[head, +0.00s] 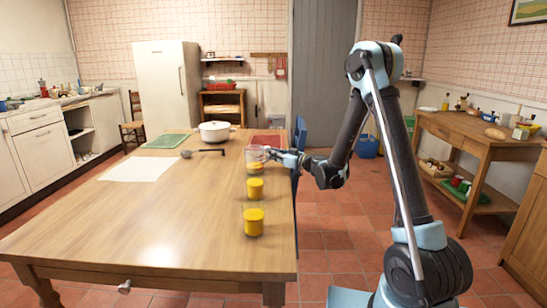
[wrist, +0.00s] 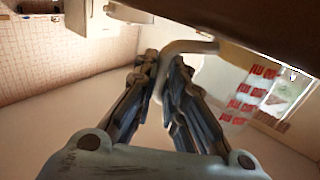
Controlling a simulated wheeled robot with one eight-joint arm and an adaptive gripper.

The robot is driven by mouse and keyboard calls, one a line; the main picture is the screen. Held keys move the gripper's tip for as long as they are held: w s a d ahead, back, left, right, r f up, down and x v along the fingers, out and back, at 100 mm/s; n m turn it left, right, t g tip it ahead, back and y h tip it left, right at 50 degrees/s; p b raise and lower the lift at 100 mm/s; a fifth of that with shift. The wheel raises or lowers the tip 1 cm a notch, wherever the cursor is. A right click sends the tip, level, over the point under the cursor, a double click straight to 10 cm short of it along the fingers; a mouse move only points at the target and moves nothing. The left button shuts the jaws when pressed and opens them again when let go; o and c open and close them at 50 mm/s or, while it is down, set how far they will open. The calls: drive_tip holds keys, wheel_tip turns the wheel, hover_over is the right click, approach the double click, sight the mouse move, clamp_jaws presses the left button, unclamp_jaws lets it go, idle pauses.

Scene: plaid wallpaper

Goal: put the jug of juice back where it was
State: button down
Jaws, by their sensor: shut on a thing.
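The clear jug (head: 257,153) is at the far right part of the wooden table, at my gripper (head: 270,153). In the wrist view my gripper (wrist: 168,62) is shut on the jug's grey, bent handle (wrist: 190,47). Red marks show on the jug's clear wall (wrist: 240,104) to the right. Two glasses of yellow juice stand nearer along the table's right side, a front one (head: 253,221) and a middle one (head: 255,189). More yellow (head: 254,168) shows just below the jug; I cannot tell whether it is in the jug or in another glass.
The wooden table (head: 170,222) also bears a white pot (head: 214,131), a dark ladle (head: 203,152), a white sheet (head: 139,168), a green mat (head: 167,141) and a red tray (head: 266,136). The table's front left is clear. A side table (head: 483,147) stands at the right wall.

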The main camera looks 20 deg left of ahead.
drive_tip(key=shift+f, duration=0.15)
drive_tip(key=c, duration=1.7)
unclamp_jaws()
drive_tip(key=shift+o, duration=0.2)
drive_tip(key=s+d+r+m+g+h, duration=0.1)
drive_tip(key=s+d+r+h, duration=0.1)
drive_tip(key=s+d, duration=0.5)
drive_tip(key=s+d+r+m+h, duration=0.1)
drive_tip(key=s+d, duration=0.2)
drive_tip(key=d, duration=0.8)
drive_tip(key=s+d+f+m+g+h, duration=0.1)
drive_tip(key=s+d+m+h, duration=0.3)
drive_tip(key=s+d, duration=0.6)
drive_tip(key=s+d+f+m+g+h, duration=0.1)
drive_tip(key=s+d+f+m+h, duration=0.2)
drive_tip(key=s+d, duration=0.7)
drive_tip(key=s+d+f+m+g+h, duration=0.1)
drive_tip(key=s+d+f+m+h, duration=0.3)
drive_tip(key=s+d, duration=0.7)
drive_tip(key=d+h, duration=0.1)
drive_tip(key=h, duration=0.1)
drive_tip(key=shift+d+m+h, duration=0.3)
drive_tip(key=shift+d+h, duration=0.1)
drive_tip(key=shift+f, duration=0.1)
